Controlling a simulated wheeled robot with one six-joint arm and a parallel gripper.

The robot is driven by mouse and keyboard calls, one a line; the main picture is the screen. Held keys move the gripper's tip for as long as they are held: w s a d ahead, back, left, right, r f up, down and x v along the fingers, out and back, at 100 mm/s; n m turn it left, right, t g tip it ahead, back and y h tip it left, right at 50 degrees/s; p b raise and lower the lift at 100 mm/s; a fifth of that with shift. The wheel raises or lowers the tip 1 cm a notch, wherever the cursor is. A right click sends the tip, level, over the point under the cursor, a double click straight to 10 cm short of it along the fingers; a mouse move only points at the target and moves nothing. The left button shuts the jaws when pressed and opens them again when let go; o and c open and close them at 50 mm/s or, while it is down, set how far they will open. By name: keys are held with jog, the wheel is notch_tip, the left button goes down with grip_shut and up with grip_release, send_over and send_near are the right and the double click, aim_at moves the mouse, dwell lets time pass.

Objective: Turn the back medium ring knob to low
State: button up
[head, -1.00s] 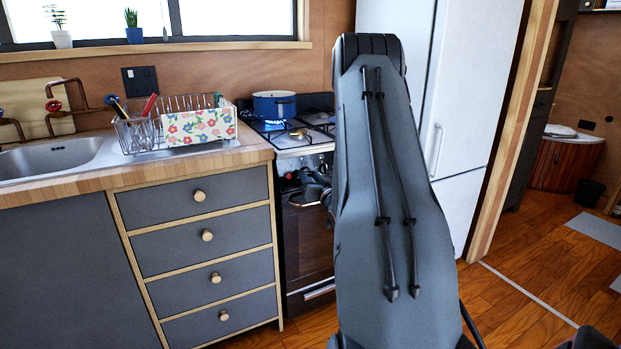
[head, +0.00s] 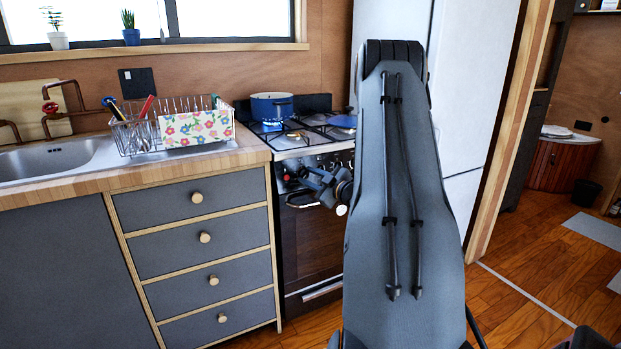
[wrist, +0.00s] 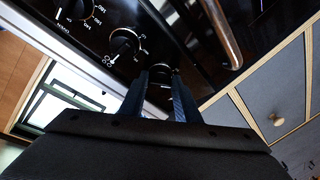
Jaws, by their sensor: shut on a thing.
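The stove (head: 320,240) stands right of the wooden counter, with a row of black knobs on its front panel (head: 345,157). My gripper (head: 303,172) is at that panel, low on the knob row. In the wrist view its two fingers (wrist: 161,84) are closed around a dark knob (wrist: 161,70), mostly hidden between them. Next to it is a free knob with white markings (wrist: 125,46), and a further dial (wrist: 78,8) with numbers lies beyond. I cannot read which setting the held knob points to.
A blue pot (head: 272,106) sits on the back left of the hob with a blue flame under it. A dish rack (head: 183,125) stands on the counter (head: 240,153). The oven handle (wrist: 222,38) runs close to my gripper. A white fridge (head: 470,140) is to the right.

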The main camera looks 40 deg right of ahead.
jog(key=n+y, duration=0.1)
jog(key=n, duration=0.2)
jog(key=n+g, duration=0.1)
jog(key=n, duration=0.2)
jog(key=shift+d+r+g+y+p, duration=0.1)
jog(key=shift+d+g+y+p, duration=0.1)
jog(key=shift+g+y+p, duration=0.15)
jog(key=shift+n, duration=0.4)
jog(key=o, duration=1)
jog(key=shift+o, duration=0.2)
jog(key=v, duration=0.7)
jog(key=shift+s, duration=0.4)
jog(key=shift+r, duration=0.1)
